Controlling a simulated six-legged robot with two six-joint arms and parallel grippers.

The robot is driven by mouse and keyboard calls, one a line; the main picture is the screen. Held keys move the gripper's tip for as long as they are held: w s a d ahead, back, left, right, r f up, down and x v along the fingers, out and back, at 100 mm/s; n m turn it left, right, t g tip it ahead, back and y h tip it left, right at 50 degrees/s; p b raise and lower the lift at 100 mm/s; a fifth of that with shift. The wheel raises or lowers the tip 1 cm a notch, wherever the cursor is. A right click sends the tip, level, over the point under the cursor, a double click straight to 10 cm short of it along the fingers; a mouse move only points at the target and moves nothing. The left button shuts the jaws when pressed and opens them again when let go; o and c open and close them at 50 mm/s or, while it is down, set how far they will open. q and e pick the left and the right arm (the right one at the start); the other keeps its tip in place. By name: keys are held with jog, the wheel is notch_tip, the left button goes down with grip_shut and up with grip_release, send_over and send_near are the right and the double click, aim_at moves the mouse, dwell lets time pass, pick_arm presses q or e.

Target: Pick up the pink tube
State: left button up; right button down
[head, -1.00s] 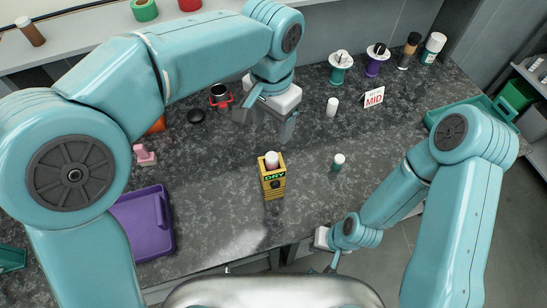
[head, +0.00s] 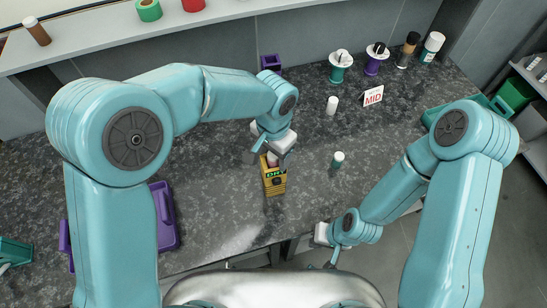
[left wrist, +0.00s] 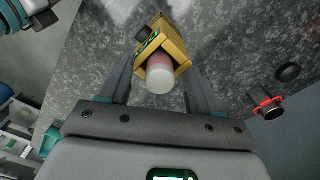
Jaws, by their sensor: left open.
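The pink tube (left wrist: 160,75), with a pale cap, stands in a yellow holder (left wrist: 180,55) marked DRY. In the head view the tube (head: 272,160) shows just above the holder (head: 274,181), partly hidden by my gripper. My left gripper (head: 268,156) is open and sits over the holder, pointing down. In the left wrist view its two fingers lie on either side of the tube, with gaps; contact is not visible. My right gripper (head: 333,259) is low at the counter's front edge, away from the tube; its jaws are too small to read.
A white-capped green tube (head: 337,160) stands right of the holder, and a white one (head: 331,105) is near the MID sign (head: 373,96). A purple tray (head: 167,220) lies left. A red-ringed black cup (left wrist: 268,108) and black lid (left wrist: 288,72) are nearby.

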pick_arm(q)
jog(key=shift+s, duration=0.1)
jog(key=shift+c, duration=0.5)
jog(key=c, duration=1)
jog(key=shift+r, duration=0.1)
